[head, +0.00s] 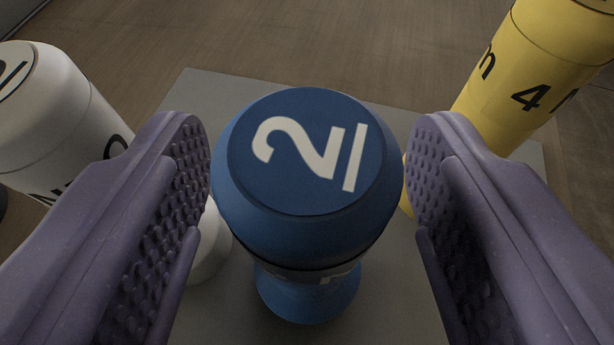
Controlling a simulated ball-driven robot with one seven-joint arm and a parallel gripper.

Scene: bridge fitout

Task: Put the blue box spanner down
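The blue box spanner (305,225) stands upright in the middle of the head view, its round top marked with a white underlined 2. Its narrower lower part shows below the wide head. My gripper (308,165) is open around it, one purple finger on each side. A gap shows between the right finger and the spanner. The left finger's tip is very close to the spanner's edge, and I cannot tell if it touches. The spanner's foot is over the grey plate, but its contact there is hidden.
A white cylinder (60,110) with black marks stands at the left. A yellow cylinder (535,75) marked 4 stands at the upper right. The grey plate (215,95) lies on a brown wood-like surface (290,40), which is clear at the back.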

